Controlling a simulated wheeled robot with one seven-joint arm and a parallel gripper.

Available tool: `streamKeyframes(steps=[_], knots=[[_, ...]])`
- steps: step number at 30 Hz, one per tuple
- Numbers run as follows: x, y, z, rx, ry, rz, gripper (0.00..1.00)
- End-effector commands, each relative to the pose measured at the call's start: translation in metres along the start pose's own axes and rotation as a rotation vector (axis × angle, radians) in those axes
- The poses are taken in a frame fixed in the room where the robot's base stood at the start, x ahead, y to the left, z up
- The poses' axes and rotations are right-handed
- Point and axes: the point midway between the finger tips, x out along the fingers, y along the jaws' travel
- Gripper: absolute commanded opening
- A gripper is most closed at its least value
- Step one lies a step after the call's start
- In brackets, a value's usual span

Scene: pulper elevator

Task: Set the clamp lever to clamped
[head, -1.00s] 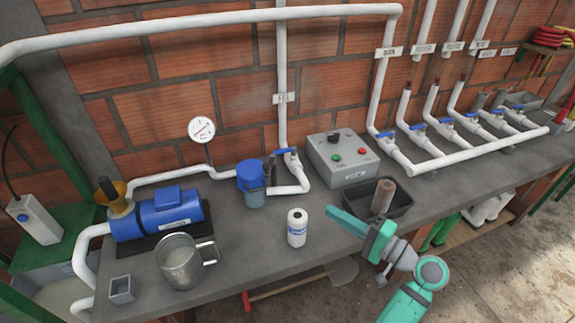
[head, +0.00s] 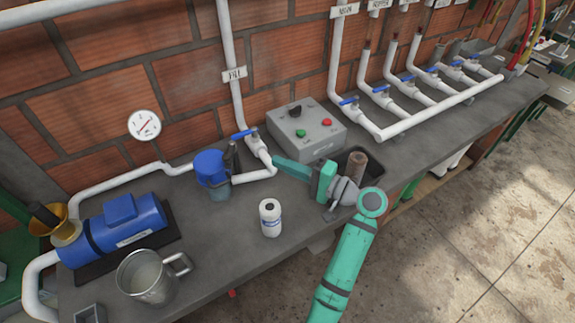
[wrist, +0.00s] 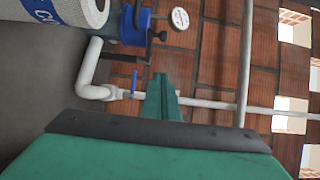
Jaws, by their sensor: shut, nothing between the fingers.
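A blue-capped filter pot (head: 211,169) stands on the bench. A dark upright lever (head: 232,155) is at its right side, probably the clamp lever; its exact setting is hard to tell. In the wrist view the blue cap (wrist: 131,22) is at the top, with dark lever parts (wrist: 158,35) beside it. My gripper (head: 277,162) is shut and empty. Its teal fingers point left toward the pot, apart from the lever, near the white pipe elbow. The shut fingers also show in the wrist view (wrist: 160,88).
A blue-handled fill valve (head: 245,134) is behind the pot, and a grey control box (head: 306,133) is to the right. A blue pump (head: 125,222) and metal jug (head: 146,278) are left.

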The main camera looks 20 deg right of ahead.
Motion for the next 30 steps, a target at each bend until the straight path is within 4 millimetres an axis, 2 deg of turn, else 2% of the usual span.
streamKeyframes(steps=[9,12,19,30], knots=[[0.06,0.0,0.001,-0.001,-0.003,0.0,0.0],[0.069,0.001,0.013,-0.001,-0.002,0.0,0.0],[0.083,0.0,0.026,-0.001,-0.001,0.001,0.0],[0.085,0.0,0.029,0.0,0.0,0.0,0.0]])
